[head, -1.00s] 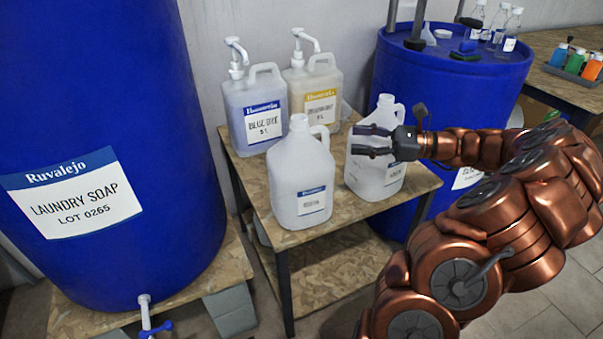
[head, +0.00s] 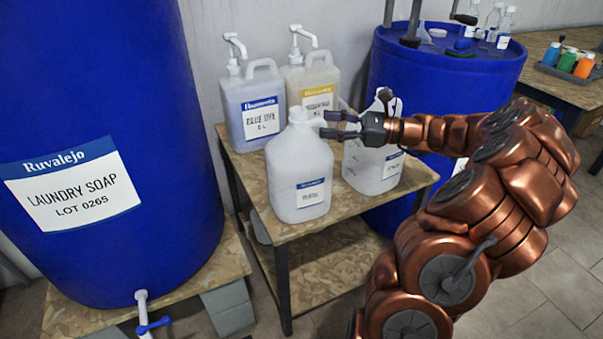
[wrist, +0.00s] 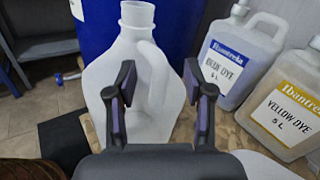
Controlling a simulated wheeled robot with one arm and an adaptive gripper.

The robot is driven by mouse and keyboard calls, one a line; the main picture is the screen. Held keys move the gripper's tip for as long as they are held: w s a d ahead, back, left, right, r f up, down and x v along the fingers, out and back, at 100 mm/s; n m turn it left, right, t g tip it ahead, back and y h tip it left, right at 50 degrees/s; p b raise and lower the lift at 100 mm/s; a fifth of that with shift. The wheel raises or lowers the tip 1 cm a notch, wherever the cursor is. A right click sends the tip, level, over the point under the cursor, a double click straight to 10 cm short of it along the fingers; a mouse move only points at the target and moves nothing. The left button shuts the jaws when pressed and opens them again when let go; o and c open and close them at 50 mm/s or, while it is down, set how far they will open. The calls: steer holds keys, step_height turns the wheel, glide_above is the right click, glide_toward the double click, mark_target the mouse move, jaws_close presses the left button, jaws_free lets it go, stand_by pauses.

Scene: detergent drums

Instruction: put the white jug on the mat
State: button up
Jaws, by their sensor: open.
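Two white translucent jugs with open necks and labels too small to read stand upright on the wooden stand (head: 270,226). The left jug (head: 290,170) shows its handle toward my gripper (head: 326,124). The right jug (head: 366,172) is partly hidden behind my gripper and wrist. In the wrist view my gripper (wrist: 158,82) is open, with the left jug (wrist: 112,95) beyond it. Its handle lies between the two fingers in the picture; I cannot tell whether they touch. No mat is clearly identifiable; a dark flat patch (wrist: 62,143) shows at the left of the wrist view.
A blue dye pump jug (head: 253,112) and a yellow dye pump jug (head: 316,84) stand behind at the wall. A big blue laundry soap drum (head: 110,150) with a tap is on the left. Another blue drum (head: 450,85) with glass bottles on top stands behind my arm.

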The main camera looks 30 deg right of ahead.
jaws_close()
stand_by(0.3)
steer(key=shift+s+a+r, duration=0.1)
steer(key=shift+r, duration=0.1)
